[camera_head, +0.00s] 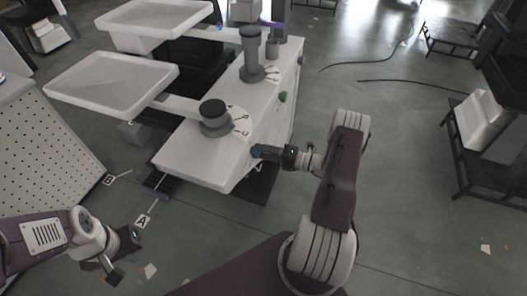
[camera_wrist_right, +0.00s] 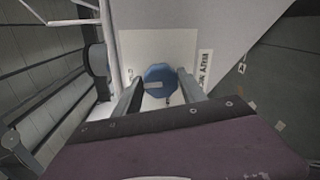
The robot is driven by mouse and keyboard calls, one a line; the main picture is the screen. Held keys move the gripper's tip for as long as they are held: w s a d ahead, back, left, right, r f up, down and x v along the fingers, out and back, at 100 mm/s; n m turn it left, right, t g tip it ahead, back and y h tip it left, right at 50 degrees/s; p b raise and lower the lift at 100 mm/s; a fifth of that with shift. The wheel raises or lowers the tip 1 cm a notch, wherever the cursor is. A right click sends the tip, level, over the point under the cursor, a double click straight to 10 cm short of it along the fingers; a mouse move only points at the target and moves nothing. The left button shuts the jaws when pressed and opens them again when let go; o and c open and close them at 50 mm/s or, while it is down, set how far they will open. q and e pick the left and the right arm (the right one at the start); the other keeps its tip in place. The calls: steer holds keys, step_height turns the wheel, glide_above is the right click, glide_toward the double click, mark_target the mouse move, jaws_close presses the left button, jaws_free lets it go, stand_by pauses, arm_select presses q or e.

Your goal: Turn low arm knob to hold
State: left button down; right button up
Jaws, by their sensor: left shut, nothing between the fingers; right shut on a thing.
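A blue many-sided knob (camera_wrist_right: 160,78) sits on a pale plate on the side of the white cabinet (camera_head: 195,160). It carries a light grey mark pointing left in the right wrist view. My right gripper (camera_head: 264,152) reaches the cabinet's right side, and its fingers are shut on the knob, one on each side. In the head view the gripper hides the knob. The low column (camera_head: 214,115), with a dark cap, stands on the cabinet's near part and bears a tray arm (camera_head: 110,80). My left gripper (camera_head: 124,256) is shut and empty at lower left, away from the cabinet.
A taller column (camera_head: 251,55) with another tray (camera_head: 155,20) stands behind. A green knob (camera_head: 283,97) is further along the cabinet's side. A perforated white panel (camera_head: 40,150) stands at left, a dark bench (camera_head: 480,165) at right. Floor right of the cabinet is mostly clear.

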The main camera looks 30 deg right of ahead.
steer(key=shift+m, duration=0.5)
steer(key=o, duration=1.4)
steer(key=shift+c, duration=0.2)
steer(key=v, duration=0.9)
